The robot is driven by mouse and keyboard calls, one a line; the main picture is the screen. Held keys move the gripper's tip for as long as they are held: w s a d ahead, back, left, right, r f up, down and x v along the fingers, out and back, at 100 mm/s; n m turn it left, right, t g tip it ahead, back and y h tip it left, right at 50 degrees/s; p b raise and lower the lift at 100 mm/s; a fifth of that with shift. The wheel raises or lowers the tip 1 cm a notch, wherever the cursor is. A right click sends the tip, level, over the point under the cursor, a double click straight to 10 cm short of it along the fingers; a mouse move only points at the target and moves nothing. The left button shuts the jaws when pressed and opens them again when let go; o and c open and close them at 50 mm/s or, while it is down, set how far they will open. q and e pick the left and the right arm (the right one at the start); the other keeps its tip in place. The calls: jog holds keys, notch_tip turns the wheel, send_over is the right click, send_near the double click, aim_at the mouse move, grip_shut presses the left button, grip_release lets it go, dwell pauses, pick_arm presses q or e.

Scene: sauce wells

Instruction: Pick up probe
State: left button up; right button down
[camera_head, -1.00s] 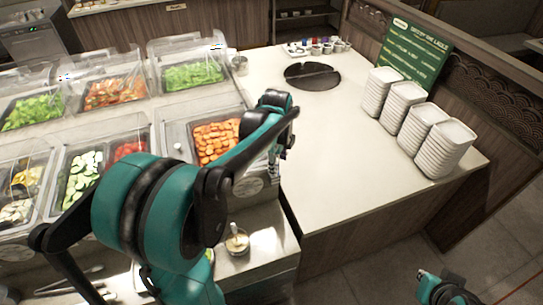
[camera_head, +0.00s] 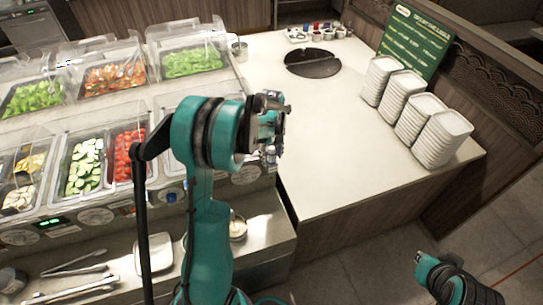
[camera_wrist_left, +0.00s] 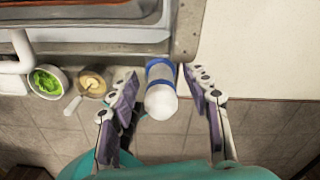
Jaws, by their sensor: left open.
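A white cylinder with blue bands (camera_wrist_left: 161,92) stands between the spread fingers of my left gripper (camera_wrist_left: 160,78) in the left wrist view. A gap shows on its right, and it does not look clamped. A small white and blue part (camera_head: 271,155) shows below my left gripper (camera_head: 272,118) in the head view, by the counter's corner. I cannot tell for sure that this cylinder is the probe; no other probe is clear. My left gripper is open. My right arm's end (camera_head: 424,262) shows at the bottom right, over the floor; its fingers are not clear.
A bowl of green food (camera_wrist_left: 47,82) and a sauce bowl with a spoon (camera_wrist_left: 92,84) lie left of the gripper. Covered food bins (camera_head: 192,62) fill the left. Stacked white plates (camera_head: 440,138) stand on the right of the pale counter (camera_head: 325,135), whose middle is clear.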

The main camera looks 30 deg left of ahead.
pick_arm(q)
jog(key=shift+w+f, duration=0.1)
jog(key=shift+f, duration=0.05)
grip_shut()
